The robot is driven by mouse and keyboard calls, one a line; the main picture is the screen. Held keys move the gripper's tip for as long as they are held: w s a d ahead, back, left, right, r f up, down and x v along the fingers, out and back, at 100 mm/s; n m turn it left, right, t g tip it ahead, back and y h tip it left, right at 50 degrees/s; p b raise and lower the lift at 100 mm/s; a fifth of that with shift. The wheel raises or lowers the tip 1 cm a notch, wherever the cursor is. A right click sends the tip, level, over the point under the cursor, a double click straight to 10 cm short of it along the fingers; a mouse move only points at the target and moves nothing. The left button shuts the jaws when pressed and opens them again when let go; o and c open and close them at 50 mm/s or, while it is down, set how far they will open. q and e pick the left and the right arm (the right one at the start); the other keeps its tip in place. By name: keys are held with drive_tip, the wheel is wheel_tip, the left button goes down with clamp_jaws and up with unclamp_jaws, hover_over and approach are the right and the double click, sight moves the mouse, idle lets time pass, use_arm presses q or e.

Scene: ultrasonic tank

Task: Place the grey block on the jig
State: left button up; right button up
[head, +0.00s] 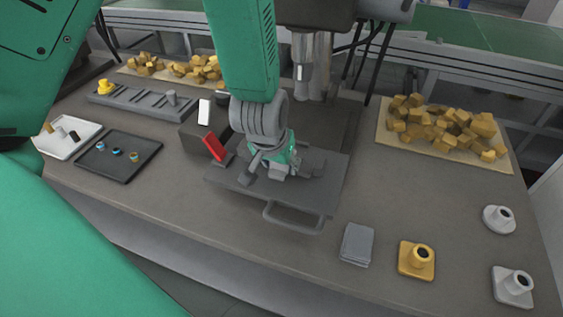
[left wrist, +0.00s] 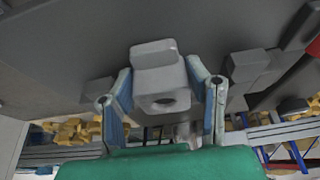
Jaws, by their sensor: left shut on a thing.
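My left gripper (head: 272,165) is shut on the grey block (head: 279,173), just over the dark plate of the jig (head: 310,198), which has a front handle. In the left wrist view the grey block (left wrist: 155,78) sits between the two fingers of the gripper (left wrist: 163,85). It has a flat flange and a body with a round hole. Grey raised pieces (left wrist: 250,68) show beside it in the wrist view. I cannot tell whether the block touches the jig. The gripper hides part of the jig. My right gripper is not in view.
A metal press column (head: 312,70) stands behind the jig. A red-faced box (head: 215,147) is to its left. Yellow (head: 416,258) and white (head: 512,284) flanged parts and a grey slab (head: 357,243) lie at the front right. Black (head: 120,172) and white (head: 62,150) trays are at left.

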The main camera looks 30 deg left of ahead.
use_arm(q)
drive_tip(key=o, duration=1.1)
drive_tip(key=shift+a+f, duration=0.1)
drive_tip(key=shift+a, duration=0.05)
drive_tip(key=shift+a+f, duration=0.1)
drive_tip(key=shift+a, duration=0.5)
drive_tip(key=shift+s+d+r, duration=0.1)
drive_tip(key=shift+d+r, duration=0.25)
drive_tip(key=shift+r, duration=0.15)
drive_tip(key=p+v, duration=0.2)
drive_tip(key=v, duration=0.9)
drive_tip(key=shift+s+r, duration=0.15)
drive_tip(key=shift+r, duration=0.05)
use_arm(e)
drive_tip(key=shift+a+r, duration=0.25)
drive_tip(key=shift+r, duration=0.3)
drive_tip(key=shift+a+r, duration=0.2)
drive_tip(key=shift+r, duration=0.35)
